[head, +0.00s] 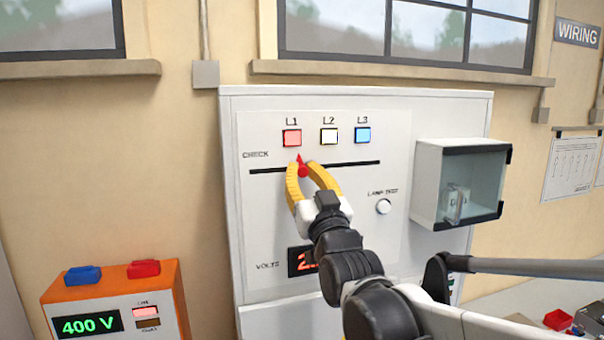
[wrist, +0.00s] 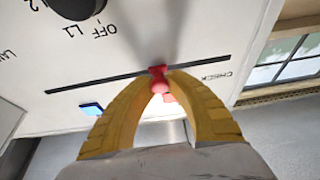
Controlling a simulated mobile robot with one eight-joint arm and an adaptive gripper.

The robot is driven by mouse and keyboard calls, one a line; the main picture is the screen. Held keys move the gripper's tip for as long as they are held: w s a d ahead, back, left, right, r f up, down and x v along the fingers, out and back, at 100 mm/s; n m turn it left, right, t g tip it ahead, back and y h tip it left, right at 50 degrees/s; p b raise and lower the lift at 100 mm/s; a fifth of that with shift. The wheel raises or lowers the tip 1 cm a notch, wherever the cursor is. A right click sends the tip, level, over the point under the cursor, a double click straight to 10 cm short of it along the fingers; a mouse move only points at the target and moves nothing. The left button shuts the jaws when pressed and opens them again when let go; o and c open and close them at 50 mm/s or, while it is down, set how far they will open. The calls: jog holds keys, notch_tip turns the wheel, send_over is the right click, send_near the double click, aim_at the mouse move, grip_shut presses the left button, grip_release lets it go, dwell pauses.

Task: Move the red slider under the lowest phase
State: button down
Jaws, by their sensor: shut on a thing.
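The red slider (head: 302,171) sits on the black CHECK slot of the white panel, its pointer up, below and slightly right of the red L1 lamp (head: 292,138). The L2 lamp (head: 329,136) is white and the L3 lamp (head: 363,135) is blue; both are right of the slider. My gripper (head: 304,166) has its yellow fingers shut on the slider. The wrist view, turned upside down, shows the slider (wrist: 158,80) between the fingertips. The red VOLTS display (head: 302,261) starts with a 2; my arm hides the rest.
A black selector knob (wrist: 77,4) marked OFF, L1, L2 shows in the wrist view. A lamp-test button (head: 383,206) and a glass-fronted box (head: 460,185) are to the right. An orange unit (head: 120,300) reading 400 V stands at lower left.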

jog(key=shift+s+a, duration=0.25)
jog(key=shift+a, duration=0.55)
jog(key=c, duration=1.6)
grip_release()
jog(key=shift+s+a, duration=0.1)
jog(key=shift+a, duration=0.25)
jog(key=o, duration=0.3)
jog(key=shift+d, duration=0.8)
jog(key=v, duration=1.1)
jog(key=shift+s+a+f, duration=0.2)
jog(key=shift+s+a, duration=0.05)
jog(key=shift+s, duration=0.15)
